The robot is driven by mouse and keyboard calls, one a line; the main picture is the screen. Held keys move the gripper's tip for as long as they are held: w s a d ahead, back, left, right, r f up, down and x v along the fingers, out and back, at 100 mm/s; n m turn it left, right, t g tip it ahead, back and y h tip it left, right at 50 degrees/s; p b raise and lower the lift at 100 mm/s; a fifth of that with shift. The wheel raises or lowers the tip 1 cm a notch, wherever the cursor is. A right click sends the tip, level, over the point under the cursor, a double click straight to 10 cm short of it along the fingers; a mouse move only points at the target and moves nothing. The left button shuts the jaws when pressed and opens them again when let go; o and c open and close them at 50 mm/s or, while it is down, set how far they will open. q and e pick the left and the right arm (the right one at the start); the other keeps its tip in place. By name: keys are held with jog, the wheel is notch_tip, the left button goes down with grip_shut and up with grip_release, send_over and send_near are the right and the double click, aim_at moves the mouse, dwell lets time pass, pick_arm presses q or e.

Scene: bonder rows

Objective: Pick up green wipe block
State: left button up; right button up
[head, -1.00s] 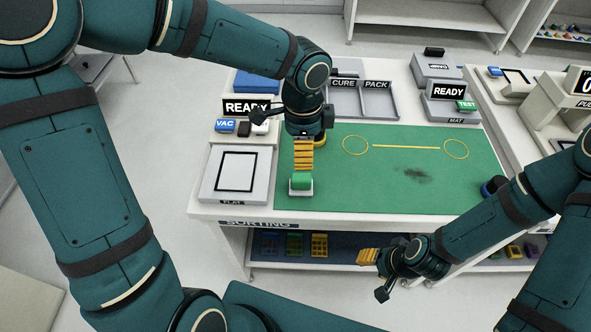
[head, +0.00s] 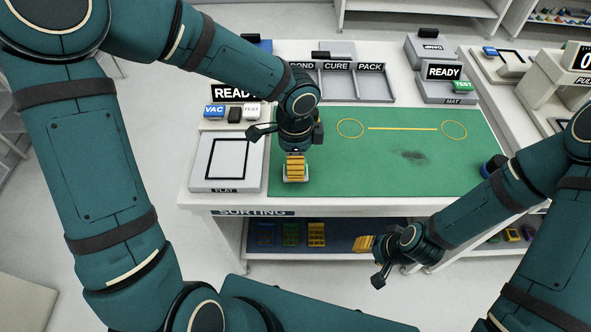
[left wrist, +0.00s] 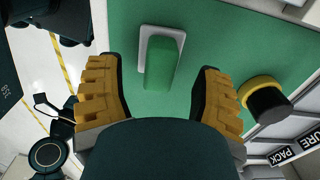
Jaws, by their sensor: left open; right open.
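The green wipe block (left wrist: 162,64) shows in the left wrist view, on a small pale plate (left wrist: 145,45) on the green mat (head: 350,178). My left gripper (head: 296,174) is open above the block, its yellow fingers apart on either side of it in the left wrist view (left wrist: 156,80). No finger visibly touches the block. In the head view the fingers hide the block, and only the edge of the pale plate (head: 296,179) shows below them. My right gripper (head: 364,243) is open and empty in front of the table, away from the block.
A flat grey fixture with a black square outline (head: 226,163) stands left of the mat. A dark cylinder with a yellow ring (left wrist: 264,98) stands near the left gripper. Labelled bins (head: 342,84) and READY devices line the back. The mat's middle is clear but for a dark smudge.

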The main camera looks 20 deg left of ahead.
pick_arm(q)
notch_tip(320, 180, down, 3)
jog(key=shift+f+b, duration=0.1)
jog(key=shift+b, duration=0.25)
grip_shut()
notch_tip(320, 180, up, 10)
jog(key=p, duration=0.3)
dwell(0.3)
